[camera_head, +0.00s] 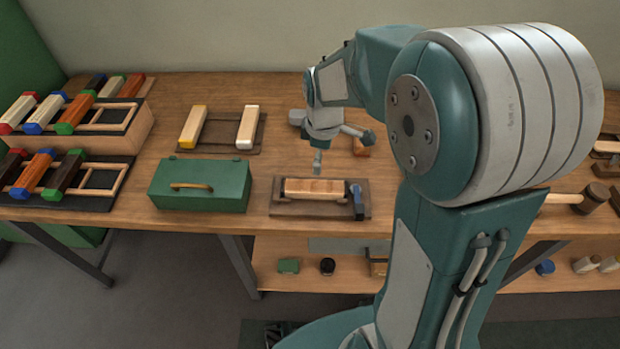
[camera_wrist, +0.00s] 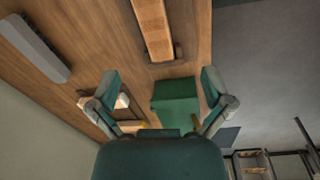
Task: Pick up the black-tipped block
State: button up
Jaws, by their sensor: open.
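My gripper (camera_head: 338,148) is open and empty above the bench, behind a wooden fixture. In the wrist view its fingers (camera_wrist: 160,78) are spread wide. The upper rack (camera_head: 122,140) at the left holds several colour-tipped blocks. A dark block (camera_head: 96,81) lies at its back, but I cannot tell whether its tip is black or blue. My gripper is well to the right of both racks.
A green box (camera_head: 198,200) with a brass handle stands between the racks and the fixture (camera_head: 285,208). A light-brown block (camera_head: 314,187) sits in the fixture beside a blue clamp (camera_head: 357,203). A dark tray (camera_head: 222,146) holds a yellow-tipped block (camera_head: 191,128) and a white-tipped block (camera_head: 247,127).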

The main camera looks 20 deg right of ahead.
jog(key=n, duration=0.2)
send_near(314, 186)
jog(key=shift+g, duration=0.4)
jog(key=f, duration=1)
jog(key=shift+w+f, duration=0.3)
jog(key=shift+w, duration=0.1)
jog(key=c, duration=1.3)
